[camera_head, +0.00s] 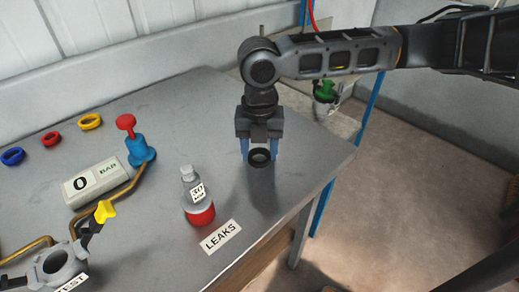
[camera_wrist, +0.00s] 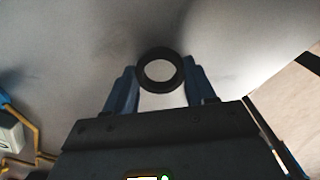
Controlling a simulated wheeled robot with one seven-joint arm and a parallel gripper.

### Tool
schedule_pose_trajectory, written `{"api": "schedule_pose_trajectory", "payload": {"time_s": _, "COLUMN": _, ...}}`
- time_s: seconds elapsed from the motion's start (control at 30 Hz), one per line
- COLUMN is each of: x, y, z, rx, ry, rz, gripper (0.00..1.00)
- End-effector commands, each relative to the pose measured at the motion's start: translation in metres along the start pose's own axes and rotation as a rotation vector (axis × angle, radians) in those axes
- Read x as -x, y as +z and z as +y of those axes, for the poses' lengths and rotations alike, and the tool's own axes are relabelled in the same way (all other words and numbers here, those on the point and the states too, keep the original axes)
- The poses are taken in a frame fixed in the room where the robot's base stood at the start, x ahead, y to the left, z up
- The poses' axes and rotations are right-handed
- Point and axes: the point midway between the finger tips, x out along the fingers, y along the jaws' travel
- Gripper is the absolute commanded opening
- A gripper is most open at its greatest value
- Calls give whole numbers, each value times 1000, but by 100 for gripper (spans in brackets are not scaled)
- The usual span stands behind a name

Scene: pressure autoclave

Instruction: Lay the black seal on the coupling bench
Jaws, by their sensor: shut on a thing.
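The black seal (camera_head: 259,158) is a small dark ring held between the blue fingers of my gripper (camera_head: 260,150). In the wrist view the seal (camera_wrist: 160,70) sits between the two fingertips, its round hole facing the camera. My gripper (camera_wrist: 161,88) is shut on it. The grey metal bench (camera_head: 120,115) lies below, and my gripper is over its right part, near the right edge. I cannot tell whether the seal touches the bench top or is a little above it.
Blue (camera_head: 13,156), red (camera_head: 51,139) and yellow (camera_head: 90,121) rings lie at the back left. A gauge marked 0 BAR (camera_head: 95,182), a red-knobbed blue valve (camera_head: 140,150), a bottle (camera_head: 197,200) and a LEAKS label (camera_head: 220,237) are left of my gripper. The bench around my gripper is clear.

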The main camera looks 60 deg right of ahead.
Motion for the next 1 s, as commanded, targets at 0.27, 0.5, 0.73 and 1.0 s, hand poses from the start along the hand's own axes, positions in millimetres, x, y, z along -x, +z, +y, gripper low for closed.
{"api": "schedule_pose_trajectory", "payload": {"time_s": 0.27, "x": -5, "y": 0, "z": 0, "rx": 0, "ry": 0, "rz": -1, "gripper": 26}}
{"api": "schedule_pose_trajectory", "payload": {"time_s": 0.5, "x": -9, "y": 0, "z": 0, "rx": 0, "ry": 0, "rz": -1, "gripper": 58}}
{"api": "schedule_pose_trajectory", "payload": {"time_s": 0.73, "x": -9, "y": 0, "z": 0, "rx": 0, "ry": 0, "rz": -1, "gripper": 80}}
{"api": "schedule_pose_trajectory", "payload": {"time_s": 1.0, "x": -6, "y": 0, "z": 0, "rx": 1, "ry": 0, "rz": -1, "gripper": 80}}
